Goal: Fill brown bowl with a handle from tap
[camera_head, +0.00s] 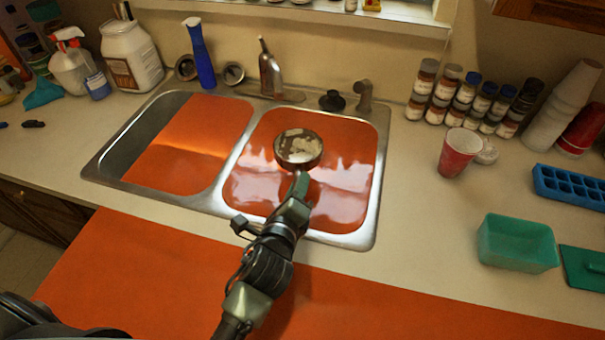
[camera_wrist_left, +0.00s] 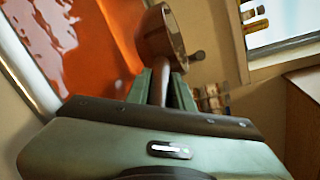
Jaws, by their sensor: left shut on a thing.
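The brown bowl with a handle (camera_head: 298,149) is over the right sink basin (camera_head: 345,206), in front of the tap (camera_head: 269,72) and a little to its right. Pale, mottled patches show inside it; I cannot tell whether they are water or reflections. My left gripper (camera_head: 301,184) is shut on the bowl's handle, on the near side. In the left wrist view the bowl (camera_wrist_left: 164,36) stands out beyond my left gripper (camera_wrist_left: 162,88), its handle between the fingers. No stream from the tap is visible. My right gripper is not in view.
The left basin (camera_head: 190,145) lies beside the right one. A blue bottle (camera_head: 199,55) and a dark stopper-like piece (camera_head: 332,100) stand behind the sink. Spice jars (camera_head: 465,100), a red cup (camera_head: 458,152) and a green tub (camera_head: 517,243) are on the right counter.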

